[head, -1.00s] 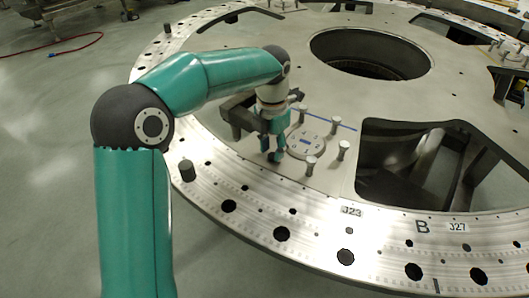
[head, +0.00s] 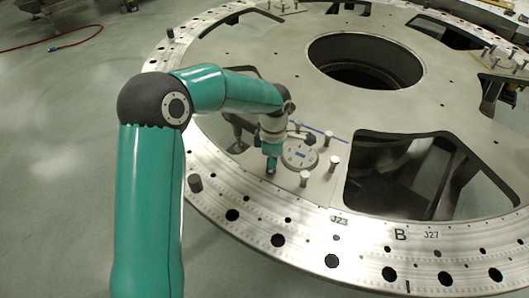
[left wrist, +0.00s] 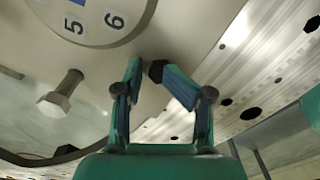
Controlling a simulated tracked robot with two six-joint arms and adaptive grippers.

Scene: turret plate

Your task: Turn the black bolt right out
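The black bolt (left wrist: 156,70) shows in the left wrist view as a dark hexagonal head between my left gripper's fingertips, close against the right-hand finger. A small gap shows on the other side. My left gripper (left wrist: 150,72) has its two fingers apart around the bolt head, and I see no firm grip on it. In the head view my left gripper (head: 271,168) points down at the turret plate (head: 270,55), beside the round numbered disc (head: 300,154). There the gripper mostly hides the bolt. My right gripper is in neither view.
Several silver bolts stand around the disc, one close to my gripper (head: 304,178). A large cut-out (head: 400,185) opens right of the disc. Open floor lies to the left.

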